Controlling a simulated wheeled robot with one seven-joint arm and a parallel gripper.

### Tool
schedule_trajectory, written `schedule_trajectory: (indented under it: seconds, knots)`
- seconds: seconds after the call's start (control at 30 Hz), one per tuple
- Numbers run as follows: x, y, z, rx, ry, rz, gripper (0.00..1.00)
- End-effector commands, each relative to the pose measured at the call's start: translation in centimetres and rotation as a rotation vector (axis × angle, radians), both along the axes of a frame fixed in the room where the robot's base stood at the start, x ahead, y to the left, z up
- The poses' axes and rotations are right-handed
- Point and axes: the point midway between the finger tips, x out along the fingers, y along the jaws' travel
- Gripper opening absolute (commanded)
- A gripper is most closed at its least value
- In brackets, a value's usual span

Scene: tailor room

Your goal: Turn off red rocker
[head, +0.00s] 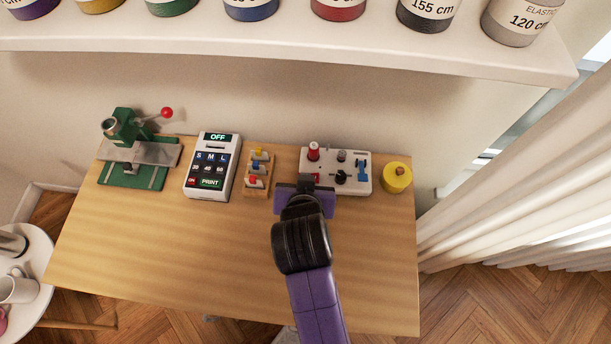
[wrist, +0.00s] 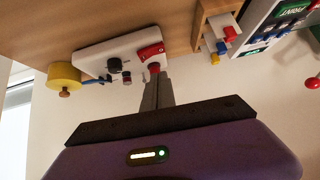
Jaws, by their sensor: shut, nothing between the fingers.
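The white control panel (head: 357,188) lies at the right of the wooden table. The red rocker (wrist: 150,52) is on the panel's near left part in head-view terms; the wrist view shows it as a red block with pale marks. In the head view my gripper hides most of it. A round red knob (head: 313,152) stands behind it, also in the wrist view (wrist: 154,68). My gripper (head: 306,183) is shut and empty, fingers pointing at the panel. Its tips (wrist: 157,78) appear close to the red knob and rocker; I cannot tell whether they touch. The rocker's tilt is unclear.
The panel also carries a black knob (head: 341,177), a grey knob (head: 342,155) and a blue switch (head: 362,170). A yellow round object (head: 397,178) stands right, a wooden rack (head: 258,188) left, then a label printer (head: 211,166) and green press (head: 132,170). The front table is clear.

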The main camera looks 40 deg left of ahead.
Motion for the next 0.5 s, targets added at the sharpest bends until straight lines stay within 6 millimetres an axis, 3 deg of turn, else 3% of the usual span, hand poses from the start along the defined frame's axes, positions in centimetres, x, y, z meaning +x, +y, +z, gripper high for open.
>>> schedule_trajectory:
  seconds: [0.2, 0.5]
  knots:
    - [-2.7, -1.2, 2.8, 0.003, -0.003, 0.000, 0.00]
    - [-4.3, -2.0, 4.6, 0.001, 0.000, 0.001, 0.00]
